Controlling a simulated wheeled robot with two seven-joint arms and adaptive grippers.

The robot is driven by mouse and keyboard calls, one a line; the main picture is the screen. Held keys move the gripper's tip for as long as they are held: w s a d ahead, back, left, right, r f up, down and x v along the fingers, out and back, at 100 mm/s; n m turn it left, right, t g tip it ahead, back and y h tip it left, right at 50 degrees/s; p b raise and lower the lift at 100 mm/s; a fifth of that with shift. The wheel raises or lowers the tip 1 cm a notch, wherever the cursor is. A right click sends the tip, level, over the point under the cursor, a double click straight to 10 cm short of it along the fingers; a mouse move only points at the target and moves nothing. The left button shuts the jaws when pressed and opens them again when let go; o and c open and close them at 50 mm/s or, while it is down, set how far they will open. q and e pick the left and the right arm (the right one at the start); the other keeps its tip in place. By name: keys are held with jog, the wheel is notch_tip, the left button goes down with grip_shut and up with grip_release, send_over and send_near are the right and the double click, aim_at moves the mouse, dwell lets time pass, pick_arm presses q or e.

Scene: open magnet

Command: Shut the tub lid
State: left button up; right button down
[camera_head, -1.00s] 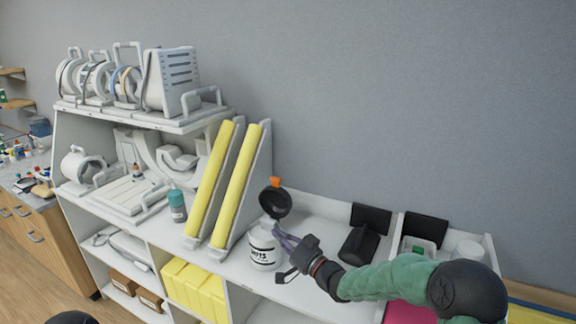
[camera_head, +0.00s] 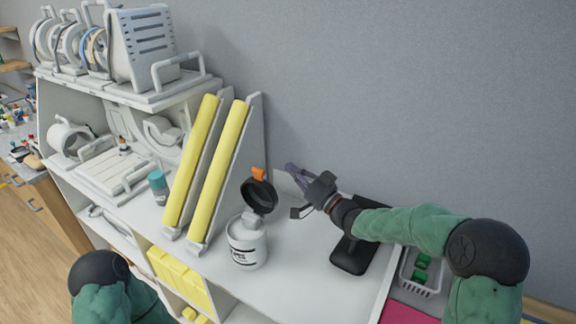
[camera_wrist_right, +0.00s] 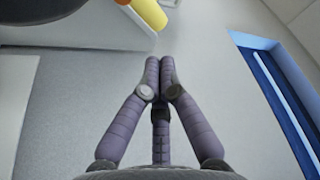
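The white tub (camera_head: 246,244) with dark print stands on the white shelf top. Its black lid (camera_head: 260,196) with an orange tab (camera_head: 258,174) stands raised, tilted open above the tub's back right side. My right gripper (camera_head: 290,170) is to the right of the lid and behind it, apart from it. Its purple fingers (camera_wrist_right: 160,62) are drawn together at the tips with nothing between them. Of my left arm only the upper part shows at the lower left in the head view; its gripper is out of frame.
Yellow slanted pads (camera_head: 222,165) stand left of the tub. A teal-capped bottle (camera_head: 158,186) is further left. A black stand (camera_head: 350,250) and a basket with green items (camera_head: 422,268) lie to the right. The shelf top between tub and stand is clear.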

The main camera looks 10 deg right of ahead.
notch_tip(320, 180, up, 2)
send_over(268, 180)
jog(key=w+d, duration=0.2)
jog(key=shift+s+a+f, duration=0.3)
jog(key=shift+a+f, duration=0.1)
jog(key=shift+f, duration=0.15)
jog(key=shift+s+a+f, duration=0.3)
jog(key=shift+a+f, duration=0.1)
jog(key=shift+f, duration=0.15)
jog(key=shift+s+a+f, duration=0.2)
jog(key=shift+s+f, duration=0.15)
jog(key=shift+f, duration=0.05)
